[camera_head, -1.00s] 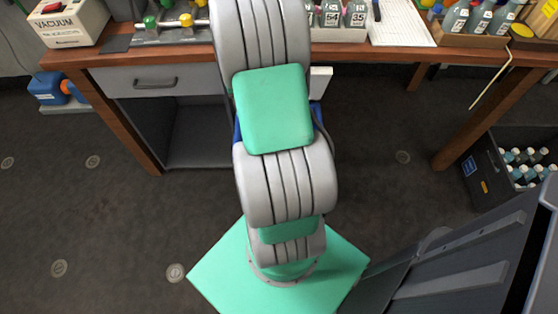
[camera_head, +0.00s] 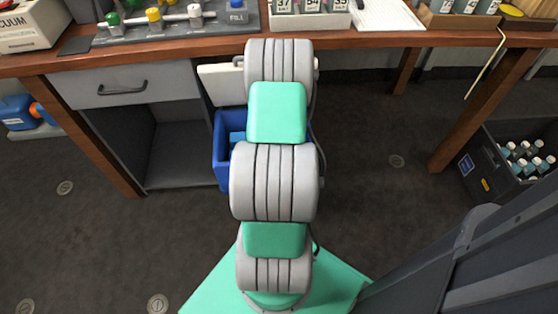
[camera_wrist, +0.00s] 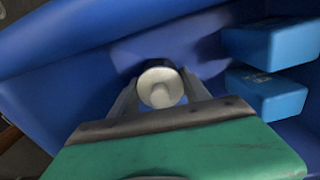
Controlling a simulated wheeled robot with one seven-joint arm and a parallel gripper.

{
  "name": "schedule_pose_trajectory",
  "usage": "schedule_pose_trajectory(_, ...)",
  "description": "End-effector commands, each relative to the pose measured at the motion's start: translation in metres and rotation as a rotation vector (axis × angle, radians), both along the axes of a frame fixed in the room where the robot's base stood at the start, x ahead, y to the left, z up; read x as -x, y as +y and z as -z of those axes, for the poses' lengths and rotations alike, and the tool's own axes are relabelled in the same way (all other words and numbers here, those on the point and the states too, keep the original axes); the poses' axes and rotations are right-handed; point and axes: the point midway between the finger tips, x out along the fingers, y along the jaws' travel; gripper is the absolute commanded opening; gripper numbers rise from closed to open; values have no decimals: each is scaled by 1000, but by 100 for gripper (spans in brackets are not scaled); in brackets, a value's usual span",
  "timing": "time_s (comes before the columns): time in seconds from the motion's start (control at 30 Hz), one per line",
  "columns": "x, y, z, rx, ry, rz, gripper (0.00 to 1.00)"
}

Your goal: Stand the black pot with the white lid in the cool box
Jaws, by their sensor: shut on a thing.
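In the wrist view, my gripper (camera_wrist: 160,98) is shut on the black pot with the white lid (camera_wrist: 160,84). Pot and fingers are inside the blue cool box (camera_wrist: 60,40). I cannot tell whether the pot touches the box floor. In the head view the cool box (camera_head: 219,172) stands under the desk edge, open, partly hidden by my arm. Its white lid (camera_head: 218,82) is raised behind it. My gripper is hidden there.
Light-blue blocks (camera_wrist: 270,45) lie in the cool box to the right of the pot. The wooden desk (camera_head: 400,38) runs behind. A grey crate of bottles (camera_head: 495,175) stands on the floor at right.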

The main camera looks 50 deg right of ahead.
Motion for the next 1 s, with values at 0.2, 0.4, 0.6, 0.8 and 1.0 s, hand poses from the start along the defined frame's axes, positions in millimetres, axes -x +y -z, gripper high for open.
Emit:
schedule_pose_trajectory(0.2,0,0,36,0,0,-1,25)
schedule_pose_trajectory(0.4,0,0,35,1,-1,-1,25)
schedule_pose_trajectory(0.6,0,0,39,0,0,-1,58)
schedule_pose_trajectory(0.8,0,0,39,0,0,-1,74)
schedule_pose_trajectory(1.0,0,0,39,0,0,-1,76)
